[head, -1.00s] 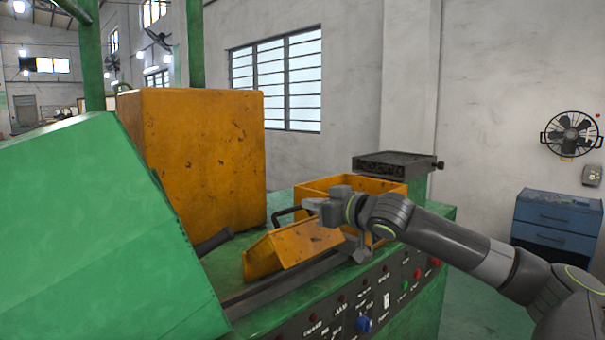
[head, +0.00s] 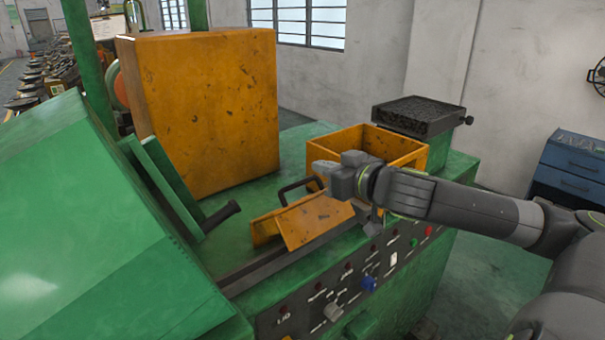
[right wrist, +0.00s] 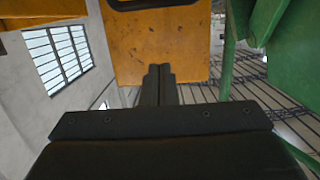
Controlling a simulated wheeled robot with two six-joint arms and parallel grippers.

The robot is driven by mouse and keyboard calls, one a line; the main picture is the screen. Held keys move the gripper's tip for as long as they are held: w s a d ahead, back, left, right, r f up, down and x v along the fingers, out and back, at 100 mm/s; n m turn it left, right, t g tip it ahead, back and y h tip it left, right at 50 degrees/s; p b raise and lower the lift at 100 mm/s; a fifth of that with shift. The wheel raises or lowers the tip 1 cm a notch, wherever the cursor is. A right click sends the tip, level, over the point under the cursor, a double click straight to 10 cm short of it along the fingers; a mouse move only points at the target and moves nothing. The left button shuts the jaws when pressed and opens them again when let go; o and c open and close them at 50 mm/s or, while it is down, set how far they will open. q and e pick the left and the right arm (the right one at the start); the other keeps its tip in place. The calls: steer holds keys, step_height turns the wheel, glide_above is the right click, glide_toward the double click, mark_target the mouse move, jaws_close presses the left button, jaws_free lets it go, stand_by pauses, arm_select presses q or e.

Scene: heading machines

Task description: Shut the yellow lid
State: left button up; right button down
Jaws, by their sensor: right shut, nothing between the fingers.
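The yellow lid (head: 312,220) is a scratched, tilted panel with a black bar handle (head: 294,185) along its back edge. It lies open in front of the open yellow box (head: 350,138) on the green machine. My right gripper (head: 320,168) is shut and empty, just above the right end of the handle; I cannot tell if it touches. My arm hides part of the box. My left gripper is not in view.
A tall yellow housing (head: 205,110) stands behind and left of the lid. A green sloped cover (head: 90,220) fills the left. A black lever (head: 220,215) sticks up near the lid. Buttons line the front panel (head: 345,280). A dark block (head: 418,115) stands behind the box.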

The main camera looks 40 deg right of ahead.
mark_target(299, 182)
steer(key=w, duration=0.2)
steer(key=w+f, duration=0.1)
steer(key=w, duration=0.1)
steer(key=shift+w+a, duration=0.15)
steer(key=w+f, duration=0.1)
steer(key=w, duration=0.1)
steer(key=w+f, duration=0.2)
steer(key=shift+a+f, duration=0.1)
steer(key=shift+a, duration=0.05)
steer(key=shift+s+f, duration=0.55)
steer(key=shift+s, duration=0.1)
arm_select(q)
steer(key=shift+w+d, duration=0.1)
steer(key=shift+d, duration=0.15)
arm_select(e)
steer(key=shift+w, duration=0.1)
steer(key=shift+w, duration=0.1)
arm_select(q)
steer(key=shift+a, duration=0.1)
